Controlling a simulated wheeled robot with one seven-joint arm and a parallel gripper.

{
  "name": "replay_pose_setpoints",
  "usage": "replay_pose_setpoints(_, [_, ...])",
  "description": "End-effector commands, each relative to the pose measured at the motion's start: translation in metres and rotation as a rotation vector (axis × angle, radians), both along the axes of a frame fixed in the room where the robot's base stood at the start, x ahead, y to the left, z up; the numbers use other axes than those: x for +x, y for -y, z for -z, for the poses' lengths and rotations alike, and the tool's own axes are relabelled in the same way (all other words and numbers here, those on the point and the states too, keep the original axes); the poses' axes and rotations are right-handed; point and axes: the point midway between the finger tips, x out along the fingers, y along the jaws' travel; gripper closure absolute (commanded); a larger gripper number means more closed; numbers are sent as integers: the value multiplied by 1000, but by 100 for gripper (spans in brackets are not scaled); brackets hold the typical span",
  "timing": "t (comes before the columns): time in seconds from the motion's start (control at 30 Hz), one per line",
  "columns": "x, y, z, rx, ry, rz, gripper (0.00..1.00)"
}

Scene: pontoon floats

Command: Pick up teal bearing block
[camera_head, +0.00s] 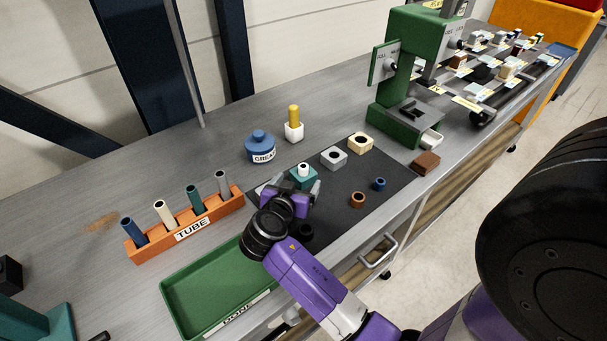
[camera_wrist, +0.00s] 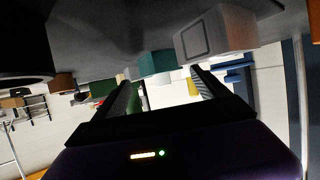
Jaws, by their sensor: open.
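The teal bearing block (camera_head: 303,182) stands on the dark mat, with a white round piece at its top. It also shows in the wrist view (camera_wrist: 158,63), just beyond the fingertips. My gripper (camera_head: 291,190) is open and empty, close to the block's near side. In the wrist view my two fingers (camera_wrist: 164,88) point toward the block with a gap between them. My wrist and fingers hide part of the block's lower side in the head view. I cannot tell whether a finger touches it.
A grey block (camera_head: 334,158) and a cream block (camera_head: 360,143) stand right of it on the mat (camera_head: 385,165). A blue grease pot (camera_head: 260,147) is behind. An orange tube rack (camera_head: 186,228) and green tray (camera_head: 205,291) are left. A green press (camera_head: 405,95) stands further back.

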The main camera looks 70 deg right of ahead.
Motion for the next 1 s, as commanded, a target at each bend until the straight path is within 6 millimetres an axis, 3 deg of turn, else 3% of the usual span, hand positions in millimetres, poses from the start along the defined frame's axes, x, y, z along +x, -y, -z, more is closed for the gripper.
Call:
replay_pose_setpoints(0.4, [3, 43, 17, 1, 0, 1, 16])
replay_pose_setpoints(0.7, [3, 47, 20, 0, 1, 0, 16])
replay_pose_setpoints(1.0, [3, 47, 20, 0, 0, 0, 75])
